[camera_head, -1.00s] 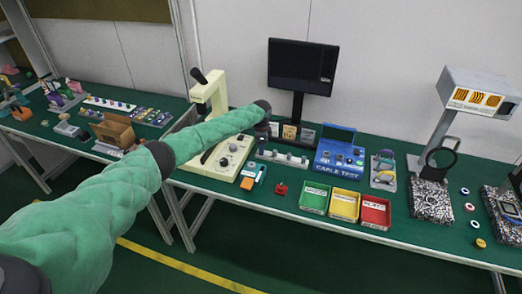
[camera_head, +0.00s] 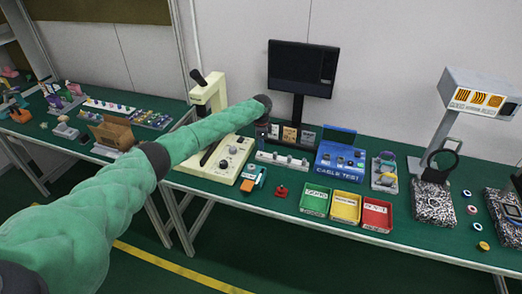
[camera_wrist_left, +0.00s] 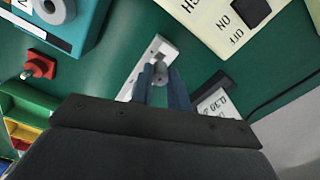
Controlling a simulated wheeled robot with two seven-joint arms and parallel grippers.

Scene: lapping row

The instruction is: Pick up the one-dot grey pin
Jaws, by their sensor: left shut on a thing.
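My left gripper (camera_head: 262,137) is above the pale pin rack (camera_head: 284,159) in the head view. In the left wrist view my left gripper (camera_wrist_left: 163,92) points down at the rack (camera_wrist_left: 158,48). Its two blue-grey fingers are shut on a small grey pin (camera_wrist_left: 160,73), partly hidden between them. The pin's dots are too small to tell. I cannot tell whether the pin is clear of the rack. Other small grey pins stand along the rack in the head view. My right gripper is in neither view.
The cream press (camera_head: 222,158) stands left of the rack and the blue cable tester (camera_head: 338,160) right. Cards (camera_head: 290,134) stand behind. A teal device (camera_head: 254,174), a red knobbed piece (camera_head: 281,191) and green (camera_head: 315,200), yellow and red bins are in front.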

